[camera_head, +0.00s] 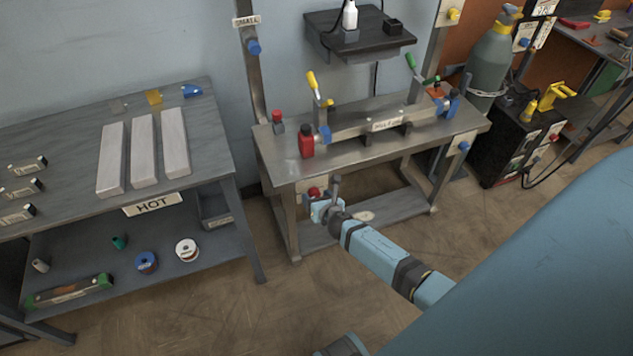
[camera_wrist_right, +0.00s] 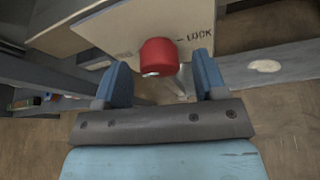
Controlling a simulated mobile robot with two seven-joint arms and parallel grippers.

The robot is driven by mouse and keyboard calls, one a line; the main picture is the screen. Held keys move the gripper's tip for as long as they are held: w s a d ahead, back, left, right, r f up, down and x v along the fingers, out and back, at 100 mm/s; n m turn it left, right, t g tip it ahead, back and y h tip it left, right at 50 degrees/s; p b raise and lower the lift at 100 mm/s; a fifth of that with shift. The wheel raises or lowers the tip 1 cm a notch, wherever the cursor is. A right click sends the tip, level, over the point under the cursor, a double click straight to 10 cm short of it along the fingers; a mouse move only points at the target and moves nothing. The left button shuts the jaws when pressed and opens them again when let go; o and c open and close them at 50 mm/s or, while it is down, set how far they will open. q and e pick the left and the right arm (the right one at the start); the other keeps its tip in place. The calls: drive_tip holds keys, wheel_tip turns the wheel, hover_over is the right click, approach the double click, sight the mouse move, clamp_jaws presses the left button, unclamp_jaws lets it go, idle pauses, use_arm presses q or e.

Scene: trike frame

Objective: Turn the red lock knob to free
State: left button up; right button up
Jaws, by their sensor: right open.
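The red lock knob (camera_wrist_right: 158,53) is on a pale plate (camera_wrist_right: 110,32) in the right wrist view, beside a dash and a label that appears to read "LOCK". In the head view the red knob (camera_head: 314,192) shows small below the front edge of the welding bench, partly hidden by my gripper. My right gripper (camera_head: 326,207) is open and faces the knob. In the right wrist view its two blue fingers (camera_wrist_right: 160,72) stand on either side of the knob with gaps; contact does not show. My left gripper is not in view.
The steel bench (camera_head: 350,155) carries a red bottle (camera_head: 306,141) and clamps with yellow and green handles. Its lower shelf (camera_head: 385,216) lies below my right gripper. A grey table (camera_head: 75,165) with a "HOT" sign (camera_head: 156,203) stands left. The floor between is clear.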

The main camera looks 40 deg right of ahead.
use_arm(q)
drive_tip(key=p, duration=0.2)
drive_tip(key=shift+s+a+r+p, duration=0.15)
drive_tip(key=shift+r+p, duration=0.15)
drive_tip(key=shift+p, duration=0.1)
use_arm(e)
drive_tip(key=v, duration=1.3)
drive_tip(key=shift+s+r, duration=0.15)
drive_tip(key=shift+s, duration=0.05)
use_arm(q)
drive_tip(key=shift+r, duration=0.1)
